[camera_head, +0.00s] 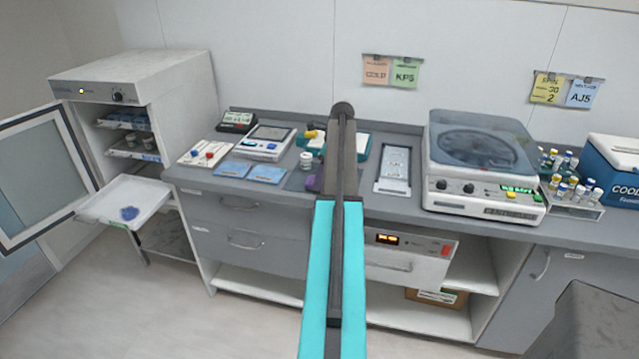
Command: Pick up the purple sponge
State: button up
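A small purple object (313,183), which looks like the purple sponge, lies on the counter near its front edge. My own arm stands in front of its right side, so only its left part shows. It lies at the right side of a dark grey mat (294,183). My arm rises through the middle of the picture, with turquoise links below and a dark link above. My gripper cannot be made out in this view.
A white jar (306,160) stands just behind the purple object. Blue packets (267,173) lie to the left. A framed white tray (394,170) and a centrifuge (480,165) are to the right. A cabinet door (38,180) stands open at far left, with a pulled-out tray (108,205).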

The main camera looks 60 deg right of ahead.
jog(key=shift+w+f, duration=0.15)
jog(key=shift+f, duration=0.55)
jog(key=shift+f+p, duration=0.25)
jog(key=shift+p, duration=0.05)
dwell(0.7)
jog(key=shift+c, duration=0.3)
jog(key=c, duration=1.1)
